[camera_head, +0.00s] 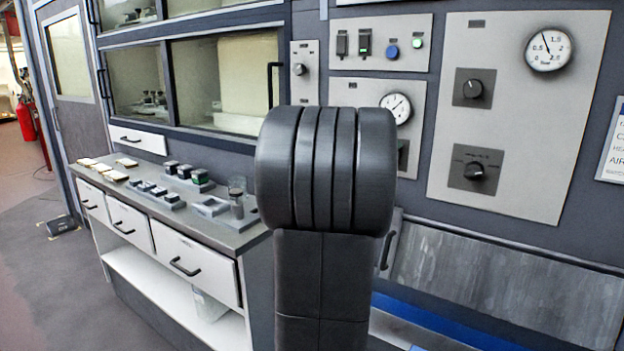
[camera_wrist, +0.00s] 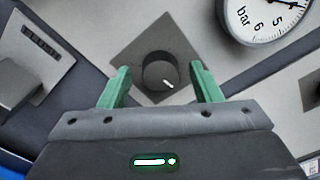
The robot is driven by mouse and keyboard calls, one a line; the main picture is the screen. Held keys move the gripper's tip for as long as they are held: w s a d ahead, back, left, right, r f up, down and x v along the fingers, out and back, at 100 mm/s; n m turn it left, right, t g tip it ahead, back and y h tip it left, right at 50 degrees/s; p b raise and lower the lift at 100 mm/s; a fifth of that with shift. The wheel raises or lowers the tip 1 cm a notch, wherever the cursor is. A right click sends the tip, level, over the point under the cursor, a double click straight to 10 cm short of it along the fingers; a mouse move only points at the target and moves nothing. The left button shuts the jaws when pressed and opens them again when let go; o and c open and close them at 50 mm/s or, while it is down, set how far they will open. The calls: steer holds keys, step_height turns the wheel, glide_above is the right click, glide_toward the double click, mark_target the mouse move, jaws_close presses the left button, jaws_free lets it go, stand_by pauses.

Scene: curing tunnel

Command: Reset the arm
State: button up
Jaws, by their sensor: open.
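My gripper (camera_wrist: 160,75) shows in the wrist view with two green fingers spread apart and nothing held between them. A dark round knob (camera_wrist: 158,72) with a white pointer mark, on a square dark plate, appears between the fingertips. The fingers are to either side of it in the picture; I cannot tell how far off the knob is. In the head view my dark arm fills the middle and hides the gripper.
A pressure gauge (camera_wrist: 266,18) is at upper right in the wrist view. In the head view, a panel with two knobs and a gauge (camera_head: 548,50) is at right. A bench (camera_head: 228,236) with small blocks and a cup is at left. Open floor (camera_head: 45,290) lies beyond it.

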steer(key=shift+f+n+p, duration=0.1)
steer(key=shift+n+p, duration=2.55)
steer(key=shift+n, duration=3.75)
